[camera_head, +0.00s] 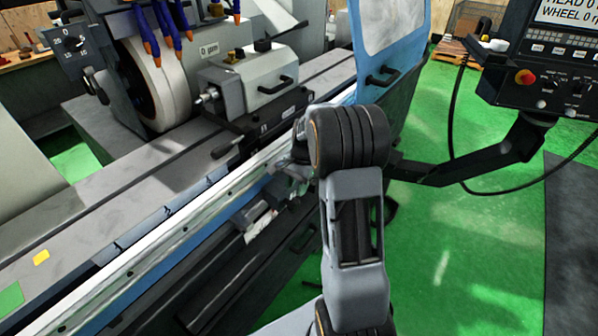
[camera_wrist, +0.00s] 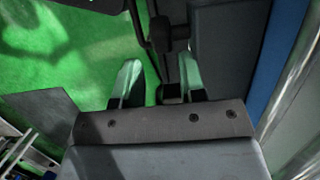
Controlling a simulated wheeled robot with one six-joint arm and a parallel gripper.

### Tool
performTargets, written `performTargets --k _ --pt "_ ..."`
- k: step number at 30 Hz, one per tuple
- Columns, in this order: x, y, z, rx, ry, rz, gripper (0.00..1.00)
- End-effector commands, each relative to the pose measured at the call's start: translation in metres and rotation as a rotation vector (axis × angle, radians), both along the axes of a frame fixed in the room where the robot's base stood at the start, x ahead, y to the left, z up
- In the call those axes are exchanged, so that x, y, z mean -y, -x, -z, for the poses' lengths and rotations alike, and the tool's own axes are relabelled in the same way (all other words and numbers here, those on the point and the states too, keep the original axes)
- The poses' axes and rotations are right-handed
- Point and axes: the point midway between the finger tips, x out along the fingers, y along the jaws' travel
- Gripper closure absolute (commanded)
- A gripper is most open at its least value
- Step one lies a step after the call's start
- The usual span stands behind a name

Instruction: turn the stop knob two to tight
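In the wrist view, my gripper (camera_wrist: 159,72) has its two pale fingers apart, with a clear gap between them. Just beyond the fingertips is a dark, T-shaped knob or handle (camera_wrist: 168,38) against the machine's grey side. It looks apart from the fingers. I cannot tell for sure whether it is stop knob two, or how tight it is. In the head view, my arm reaches to the front edge of the grinder table (camera_head: 190,232), and its links mostly hide my gripper and whatever is directly at it.
A blue guard door (camera_head: 388,45) with handles stands behind my arm. The grinding wheel (camera_head: 155,85) and the tailstock (camera_head: 248,82) are at the back. A control panel (camera_head: 550,75) hangs at right on a dark arm. Green floor (camera_head: 470,235) is open at right.

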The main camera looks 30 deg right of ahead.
Motion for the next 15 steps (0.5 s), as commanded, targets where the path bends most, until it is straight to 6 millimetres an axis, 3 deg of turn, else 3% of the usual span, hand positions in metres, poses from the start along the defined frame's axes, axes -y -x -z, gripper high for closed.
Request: performTargets --k 6,15 --pt "0.01 -0.004 -0.037 0.003 0.002 0.003 0.63" --pt "0.015 -0.006 -0.059 0.0 0.0 0.001 0.63"
